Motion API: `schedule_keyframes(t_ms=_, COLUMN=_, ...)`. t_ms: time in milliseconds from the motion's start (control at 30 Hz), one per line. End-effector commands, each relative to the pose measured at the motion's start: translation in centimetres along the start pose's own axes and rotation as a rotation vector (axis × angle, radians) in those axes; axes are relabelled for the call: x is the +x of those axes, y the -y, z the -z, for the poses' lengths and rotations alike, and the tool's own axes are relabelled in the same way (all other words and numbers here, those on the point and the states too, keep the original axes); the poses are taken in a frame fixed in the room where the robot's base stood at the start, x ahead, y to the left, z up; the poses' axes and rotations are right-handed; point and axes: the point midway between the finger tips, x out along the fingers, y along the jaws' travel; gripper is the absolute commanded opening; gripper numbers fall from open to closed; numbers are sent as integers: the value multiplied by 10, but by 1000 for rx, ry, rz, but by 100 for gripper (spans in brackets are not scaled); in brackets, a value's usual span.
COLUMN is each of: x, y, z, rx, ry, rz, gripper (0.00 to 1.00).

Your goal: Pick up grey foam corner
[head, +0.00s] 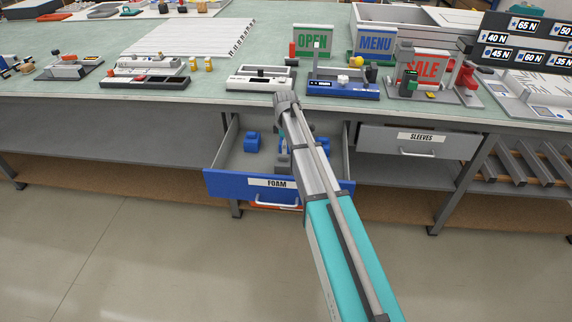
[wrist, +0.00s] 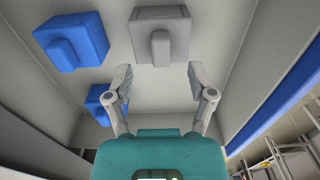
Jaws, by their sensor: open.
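The grey foam corner (wrist: 178,38) lies on the drawer floor at the top middle of the wrist view, a grey block with a rounded raised part. My gripper (wrist: 158,72) is open and empty, its two fingers apart just short of the grey corner, with the raised part between their lines. In the head view the arm reaches into the open drawer and hides most of the gripper; a bit of the grey corner (head: 283,161) shows beside the arm.
The open blue-fronted FOAM drawer (head: 230,184) also holds blue foam corners, one at upper left (wrist: 72,42) and one by the left finger (wrist: 103,100). Drawer walls stand close on both sides. The bench top (head: 215,90) above carries several fixtures. A SLEEVES drawer (head: 405,148) is at the right.

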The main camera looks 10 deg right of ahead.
Motion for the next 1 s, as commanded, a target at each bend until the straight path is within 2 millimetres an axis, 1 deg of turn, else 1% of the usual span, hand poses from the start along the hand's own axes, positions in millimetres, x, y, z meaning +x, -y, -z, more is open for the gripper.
schedule_keyframes(t_ms=167, x=7, y=0, z=0, rx=0, ry=0, rz=0, gripper=71)
schedule_keyframes(t_ms=700, x=46, y=2, z=4, rx=1, ry=0, rz=0, gripper=71)
schedule_keyframes(t_ms=833, x=51, y=2, z=3, rx=1, ry=0, rz=0, gripper=71)
schedule_keyframes(t_ms=1000, x=52, y=2, z=3, rx=1, ry=0, rz=0, gripper=71)
